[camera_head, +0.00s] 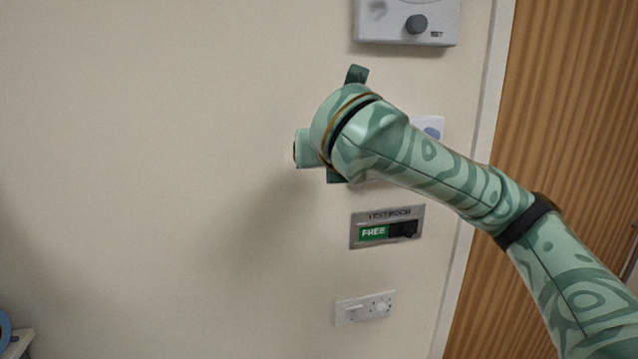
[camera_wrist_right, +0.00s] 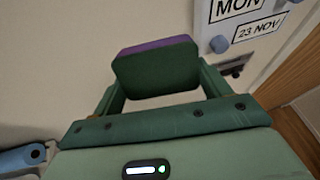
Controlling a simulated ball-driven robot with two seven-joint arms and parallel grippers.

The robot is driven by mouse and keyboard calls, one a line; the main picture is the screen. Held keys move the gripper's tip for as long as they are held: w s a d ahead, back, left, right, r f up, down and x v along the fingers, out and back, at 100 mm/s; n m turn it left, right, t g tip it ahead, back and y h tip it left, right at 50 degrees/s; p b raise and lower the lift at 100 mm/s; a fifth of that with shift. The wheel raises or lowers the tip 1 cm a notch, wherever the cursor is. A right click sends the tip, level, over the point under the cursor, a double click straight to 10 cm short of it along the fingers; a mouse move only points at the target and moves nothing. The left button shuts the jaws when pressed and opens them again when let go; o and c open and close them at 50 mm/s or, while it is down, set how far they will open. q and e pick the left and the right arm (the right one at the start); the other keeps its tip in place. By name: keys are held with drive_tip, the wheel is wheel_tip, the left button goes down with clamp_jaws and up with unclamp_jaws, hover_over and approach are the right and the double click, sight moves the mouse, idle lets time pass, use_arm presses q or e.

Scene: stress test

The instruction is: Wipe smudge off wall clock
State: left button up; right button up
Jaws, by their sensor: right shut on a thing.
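My right gripper (camera_wrist_right: 158,88) is shut on a green block with a purple far layer (camera_wrist_right: 155,65), like a sponge. In the head view my right wrist hides this block. I cannot tell whether it touches the wall. A pale grey wall unit (camera_head: 440,15), cut off by the top edge, has a dark knob, the word SET and a grey smudge-like mark at its upper left. It may be the clock; its upper part is out of view. It sits above and right of my right wrist. My left gripper is not in view.
A white plate with a blue spot (camera_head: 431,126) is partly behind my arm. Below are a TEST ROOM sign reading FREE (camera_head: 385,227) and a switch plate (camera_head: 365,308). A MON 23 NOV panel (camera_wrist_right: 245,20) is right of the block. A wooden door (camera_head: 560,90) stands right; the left wall is bare.

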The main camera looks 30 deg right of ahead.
sight(367, 15)
drive_tip(key=s+d+r+n+t+p, duration=0.1)
drive_tip(key=d+r+t+p, duration=0.15)
drive_tip(key=r, duration=0.45)
drive_tip(key=s+d+r+t+p, duration=0.1)
drive_tip(key=s+d+r+p, duration=0.15)
drive_tip(key=r, duration=0.45)
drive_tip(key=d+r+n+t+p, duration=0.1)
drive_tip(key=d+r+t+p, duration=0.2)
drive_tip(key=r, duration=0.5)
drive_tip(key=shift+g, duration=0.75)
drive_tip(key=shift+f+b+x, duration=0.15)
drive_tip(key=shift+b+x, duration=0.1)
drive_tip(key=shift+x, duration=1.1)
drive_tip(key=shift+f+b+x, duration=0.1)
drive_tip(key=shift+b+x, duration=0.15)
drive_tip(key=shift+x, duration=1.1)
drive_tip(key=shift+d, duration=0.15)
drive_tip(key=shift+p+x, duration=0.5)
drive_tip(key=shift+x, duration=0.45)
